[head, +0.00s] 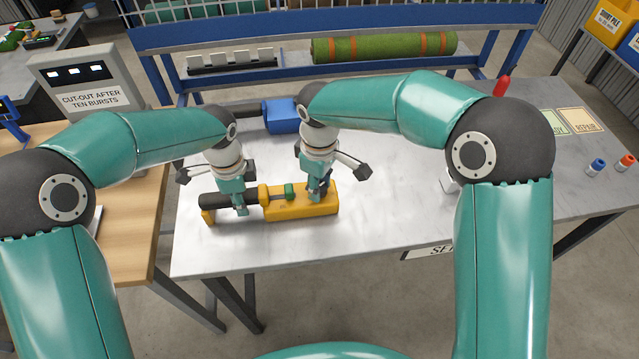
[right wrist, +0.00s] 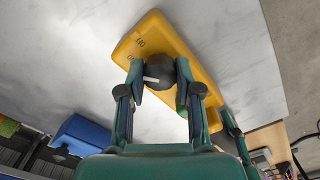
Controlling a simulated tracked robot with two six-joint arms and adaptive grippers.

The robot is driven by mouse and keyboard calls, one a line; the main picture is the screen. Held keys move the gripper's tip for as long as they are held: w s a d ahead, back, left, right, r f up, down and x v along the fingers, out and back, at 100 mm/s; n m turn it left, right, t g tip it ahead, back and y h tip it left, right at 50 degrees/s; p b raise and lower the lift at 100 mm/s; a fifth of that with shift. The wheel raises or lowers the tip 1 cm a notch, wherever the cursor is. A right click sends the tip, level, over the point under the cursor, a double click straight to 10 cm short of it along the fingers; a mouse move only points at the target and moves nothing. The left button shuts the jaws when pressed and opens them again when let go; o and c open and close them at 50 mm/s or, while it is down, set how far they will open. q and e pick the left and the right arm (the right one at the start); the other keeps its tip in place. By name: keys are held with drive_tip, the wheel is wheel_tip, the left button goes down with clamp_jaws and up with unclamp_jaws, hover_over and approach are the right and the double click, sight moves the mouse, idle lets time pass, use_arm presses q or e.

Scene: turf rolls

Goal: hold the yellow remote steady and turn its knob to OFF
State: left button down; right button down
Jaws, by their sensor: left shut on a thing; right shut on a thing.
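The yellow remote (head: 300,208) lies on the grey bench with its black handle (head: 216,201) to the left and a green part (head: 289,191) on top. My left gripper (head: 238,205) is shut on the black handle. My right gripper (head: 318,192) is over the right end of the yellow body, shut on the black knob. In the right wrist view, the knob (right wrist: 159,72) sits between my right fingers (right wrist: 160,92). The fingers hide part of the face.
A blue device (head: 281,117) with a black handle lies behind the remote. A green turf roll (head: 385,47) lies on the rack at the back. A "cut-out after ten bursts" sign (head: 88,98) stands at the left.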

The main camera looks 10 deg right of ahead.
use_arm(q)
drive_tip(key=shift+f, duration=0.1)
use_arm(e)
drive_tip(key=m, duration=0.4)
drive_tip(key=shift+m, duration=1.6)
drive_tip(key=c, duration=0.8)
unclamp_jaws()
wheel_tip(320, 180, up, 12)
